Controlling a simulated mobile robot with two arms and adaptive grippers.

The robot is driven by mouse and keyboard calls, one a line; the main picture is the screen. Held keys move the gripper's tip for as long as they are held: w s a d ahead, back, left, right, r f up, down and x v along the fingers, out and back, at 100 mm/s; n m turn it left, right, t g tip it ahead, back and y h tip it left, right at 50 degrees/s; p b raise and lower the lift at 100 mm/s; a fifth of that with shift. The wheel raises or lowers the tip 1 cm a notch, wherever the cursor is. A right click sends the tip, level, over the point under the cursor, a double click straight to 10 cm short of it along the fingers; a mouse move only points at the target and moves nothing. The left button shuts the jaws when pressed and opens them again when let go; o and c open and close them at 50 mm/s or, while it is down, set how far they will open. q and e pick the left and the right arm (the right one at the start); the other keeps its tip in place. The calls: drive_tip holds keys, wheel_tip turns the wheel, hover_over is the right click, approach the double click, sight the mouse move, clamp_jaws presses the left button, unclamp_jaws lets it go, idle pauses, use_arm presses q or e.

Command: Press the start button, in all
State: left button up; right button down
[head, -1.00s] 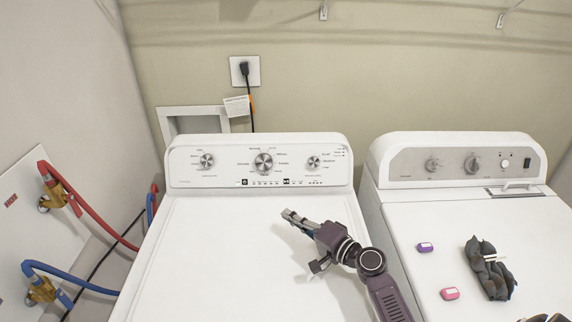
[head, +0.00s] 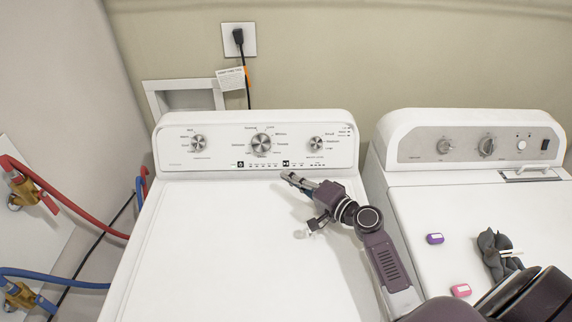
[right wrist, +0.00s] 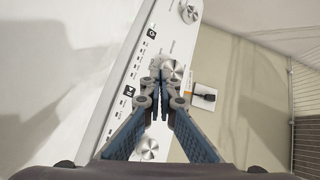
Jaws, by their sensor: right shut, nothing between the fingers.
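The white washer (head: 235,240) has a control panel with two dark square button marks along its lower edge. The mark right of centre, which looks like the start button (head: 286,163), also shows in the right wrist view (right wrist: 129,90). The other square mark (head: 240,164) is left of it. My right gripper (head: 290,177) is shut and empty. Its fingertips are just below the right-hand mark in the head view, apparently short of the panel; contact cannot be made out. In the right wrist view the fingers (right wrist: 161,80) point toward the panel. My left gripper is not in view.
Three dials sit above the marks, the middle dial (head: 261,143) the largest. A dryer (head: 425,205) stands at right with a purple item (head: 435,239), a pink item (head: 461,290) and a dark cloth bundle (head: 490,255) on top. Hoses (head: 75,217) run at left.

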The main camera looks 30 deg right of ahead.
sight(286, 163)
drive_tip(key=w+d+f+b, duration=0.1)
drive_tip(key=w, duration=0.1)
drive_tip(key=w+f+b, duration=0.1)
drive_tip(key=b, duration=0.1)
drive_tip(key=w+d+f+b, duration=0.1)
drive_tip(key=w, duration=0.1)
drive_tip(key=shift+w+d+f+b, duration=0.2)
drive_tip(key=shift+w+d+b, duration=0.1)
drive_tip(key=shift+d, duration=0.05)
drive_tip(key=shift+w+d+f+b, duration=0.1)
drive_tip(key=shift+w+d+b, duration=0.1)
drive_tip(key=shift+w+b, duration=0.2)
drive_tip(key=shift+w, duration=0.1)
idle(0.6)
drive_tip(key=shift+w+d+f+b, duration=0.2)
drive_tip(key=shift+w+b, duration=0.15)
drive_tip(key=shift+b, duration=0.2)
